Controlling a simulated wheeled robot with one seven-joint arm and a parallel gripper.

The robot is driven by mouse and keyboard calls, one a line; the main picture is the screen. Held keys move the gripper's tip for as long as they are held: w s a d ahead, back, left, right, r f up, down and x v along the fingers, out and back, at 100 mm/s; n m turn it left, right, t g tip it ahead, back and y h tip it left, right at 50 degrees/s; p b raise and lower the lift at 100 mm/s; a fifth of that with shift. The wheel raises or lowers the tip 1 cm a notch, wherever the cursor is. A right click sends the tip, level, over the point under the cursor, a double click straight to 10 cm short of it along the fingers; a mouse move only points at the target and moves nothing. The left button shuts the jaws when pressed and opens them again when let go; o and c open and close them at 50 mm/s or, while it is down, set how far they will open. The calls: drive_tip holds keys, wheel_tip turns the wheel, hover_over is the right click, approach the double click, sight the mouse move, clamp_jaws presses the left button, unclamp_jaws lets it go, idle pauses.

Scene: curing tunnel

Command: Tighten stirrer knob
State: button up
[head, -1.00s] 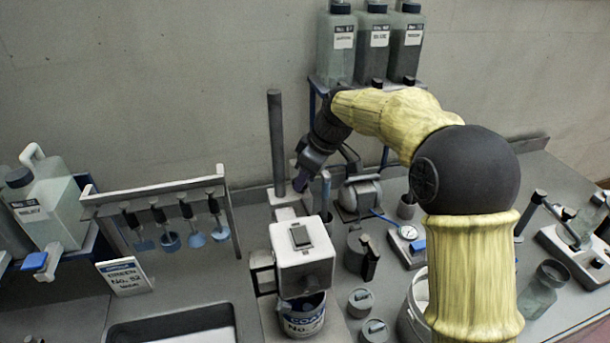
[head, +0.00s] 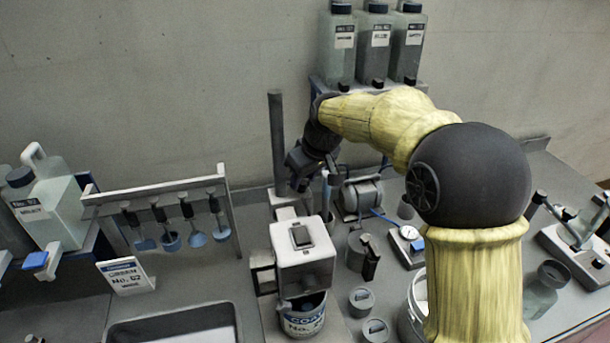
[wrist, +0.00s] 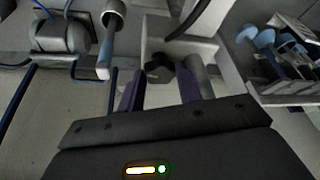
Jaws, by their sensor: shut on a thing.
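The stirrer has a pale motor head (head: 303,262) over a labelled can (head: 303,318), with a dark upright post (head: 278,140) behind it. My gripper (head: 297,184) is at the post, just behind the motor head. In the wrist view my gripper (wrist: 159,78) has its two purple fingers on either side of a small dark knob (wrist: 157,64) at the pale clamp block (wrist: 180,48). The jaws are shut on the knob. In the head view the knob is hidden by my gripper, and its exact contact with the fingers is hard to see.
A rack of blue-tipped tools (head: 160,195) stands left of the stirrer. A small pump (head: 362,196) and a gauge (head: 409,236) are on the right. Labelled bottles (head: 374,45) stand on a raised shelf behind.

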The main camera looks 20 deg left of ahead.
drive_tip(key=shift+s+r+m+t+h, duration=0.1)
drive_tip(key=shift+m+t+h, duration=0.2)
drive_tip(key=shift+m, duration=0.7)
drive_tip(key=o, duration=1)
drive_tip(key=shift+a, duration=0.1)
